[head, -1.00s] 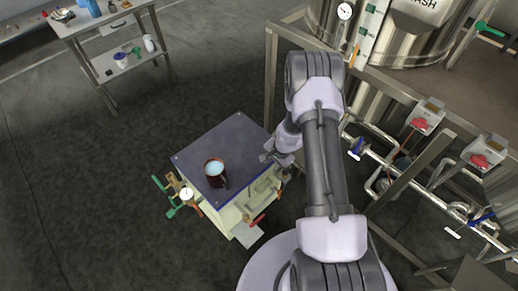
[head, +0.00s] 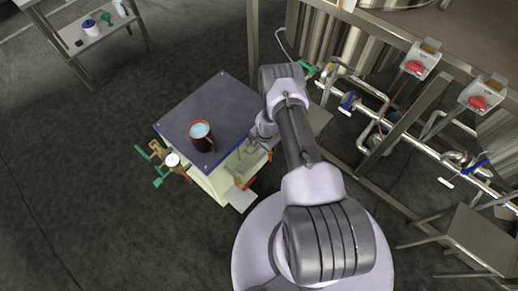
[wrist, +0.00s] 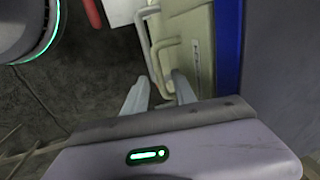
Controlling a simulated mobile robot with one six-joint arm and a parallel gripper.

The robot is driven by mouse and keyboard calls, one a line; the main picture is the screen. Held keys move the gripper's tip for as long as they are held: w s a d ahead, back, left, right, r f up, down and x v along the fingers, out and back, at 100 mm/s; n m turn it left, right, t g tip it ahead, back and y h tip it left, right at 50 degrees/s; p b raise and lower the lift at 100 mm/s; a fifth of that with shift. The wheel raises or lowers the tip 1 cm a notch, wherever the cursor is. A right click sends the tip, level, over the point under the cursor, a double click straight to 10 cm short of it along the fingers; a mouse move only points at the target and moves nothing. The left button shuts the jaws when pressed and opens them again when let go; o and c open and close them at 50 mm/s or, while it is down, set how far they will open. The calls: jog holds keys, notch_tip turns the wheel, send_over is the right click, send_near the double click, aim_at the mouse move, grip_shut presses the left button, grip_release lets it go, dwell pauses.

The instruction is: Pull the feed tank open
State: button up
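A cream cabinet (head: 207,185) with a dark blue top (head: 217,108) stands left of my arm. In the wrist view its cream front (wrist: 190,35) carries pale bar handles (wrist: 165,58) and a small label too small to read. I cannot tell which part is the feed tank. My gripper (head: 262,140) is at the cabinet's right side, below the top's edge. In the wrist view my gripper's two fingers (wrist: 160,92) are apart, with the near end of a handle between or just beyond them. I cannot tell whether they touch it.
A dark mug (head: 201,138) stands on the blue top. Valves with green handles and a gauge (head: 172,160) stick out at the cabinet's left. Pipes and red-handled boxes (head: 416,66) line the right. A shelf table (head: 90,35) is at upper left; floor between is clear.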

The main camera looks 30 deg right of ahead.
grip_shut()
dwell(1.4)
